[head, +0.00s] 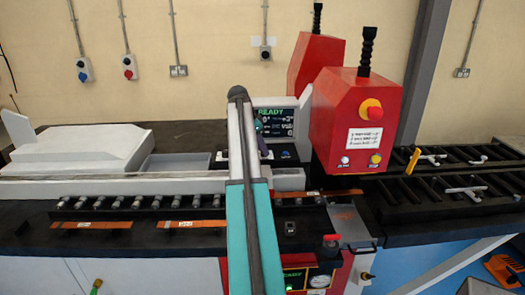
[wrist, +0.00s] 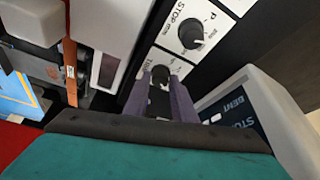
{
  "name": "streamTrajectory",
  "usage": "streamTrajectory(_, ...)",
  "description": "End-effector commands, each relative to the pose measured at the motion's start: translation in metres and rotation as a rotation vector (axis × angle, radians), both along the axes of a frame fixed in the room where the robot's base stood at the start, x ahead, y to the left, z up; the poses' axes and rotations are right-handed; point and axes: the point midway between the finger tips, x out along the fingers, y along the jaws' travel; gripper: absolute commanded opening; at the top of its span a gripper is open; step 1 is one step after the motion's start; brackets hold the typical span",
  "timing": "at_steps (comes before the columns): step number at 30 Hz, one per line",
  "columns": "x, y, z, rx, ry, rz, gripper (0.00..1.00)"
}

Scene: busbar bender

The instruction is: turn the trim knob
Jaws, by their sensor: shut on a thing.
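The trim knob (wrist: 161,74) is a dark knob on a white plate with partly visible lettering in the wrist view. My gripper (wrist: 161,84) has its two purple fingers on either side of it, shut on the knob; the fingers hide most of it. A second black knob (wrist: 192,33), labelled STOP mm, sits on its own white plate just above and stands clear of the fingers. In the head view my arm covers the trim knob and the gripper's fingertips.
A display screen (head: 278,122) reading READY stands behind my arm. A red machine head (head: 338,122) with an emergency stop button (head: 371,109) rises to the right. Copper bars (head: 105,225) lie along the front. A grey-white housing (wrist: 262,118) is close to the fingers on the right.

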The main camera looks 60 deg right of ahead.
Motion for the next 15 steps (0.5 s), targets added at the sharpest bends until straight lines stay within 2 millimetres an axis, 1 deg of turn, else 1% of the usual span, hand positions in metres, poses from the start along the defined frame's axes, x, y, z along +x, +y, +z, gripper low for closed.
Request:
streamTrajectory(1,0.0005,-0.0026,-0.0001,-0.003,0.001,-0.021,0.01)
streamTrajectory(6,0.0000,-0.0021,0.0001,-0.002,0.000,-0.071,0.01)
streamTrajectory(15,-0.0008,-0.0016,0.0002,-0.002,0.001,-0.090,0.01)
